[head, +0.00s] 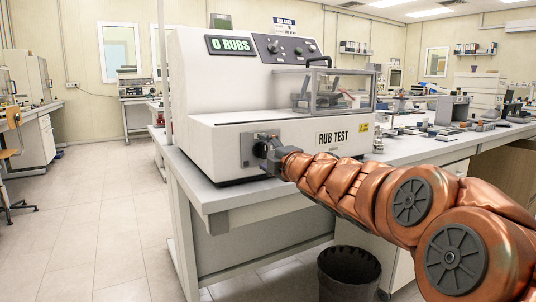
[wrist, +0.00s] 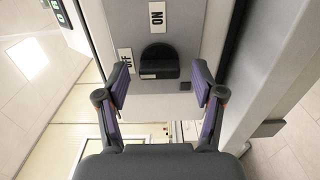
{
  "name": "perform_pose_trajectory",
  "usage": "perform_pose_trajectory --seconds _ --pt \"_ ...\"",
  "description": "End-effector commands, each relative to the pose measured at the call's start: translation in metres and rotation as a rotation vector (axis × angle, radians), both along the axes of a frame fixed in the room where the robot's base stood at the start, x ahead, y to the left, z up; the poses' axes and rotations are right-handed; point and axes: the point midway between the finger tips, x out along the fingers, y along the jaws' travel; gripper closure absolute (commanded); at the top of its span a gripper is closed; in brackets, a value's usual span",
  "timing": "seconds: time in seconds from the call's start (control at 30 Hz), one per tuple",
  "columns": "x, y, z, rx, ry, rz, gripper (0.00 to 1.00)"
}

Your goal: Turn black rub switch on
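The white rub test machine (head: 225,135) stands on the bench, with a grey switch plate (head: 247,150) low on its front. In the wrist view, the black rub switch (wrist: 159,62) sits on the grey plate, near a white ON label (wrist: 157,15) and a white OFF label (wrist: 125,62). I cannot tell clearly which label the switch is set to. My gripper (wrist: 163,76) is open and empty, with one finger on each side of the switch in the picture; contact does not show. In the head view my gripper (head: 269,151) is close to the plate and hides the switch.
The machine's display (head: 230,46) reads 0 RUBS. A control panel (head: 286,49) with knobs is beside it, above a clear cover (head: 340,92) with a handle. A dark bin (head: 348,272) stands under the bench (head: 225,196). The floor at left is open.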

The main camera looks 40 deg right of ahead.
Motion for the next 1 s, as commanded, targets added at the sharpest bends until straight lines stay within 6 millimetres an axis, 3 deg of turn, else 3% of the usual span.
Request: perform_pose_trajectory --seconds 0.07,0.53,1.0 --pt "-0.0001 -0.0001 0.0001 0.0 0.0 0.0 0.43" --pt "-0.0003 -0.0003 0.0001 0.0 0.0 -0.001 0.91" --pt "-0.0007 -0.0014 0.0036 0.127 -0.011 -0.003 0.91"
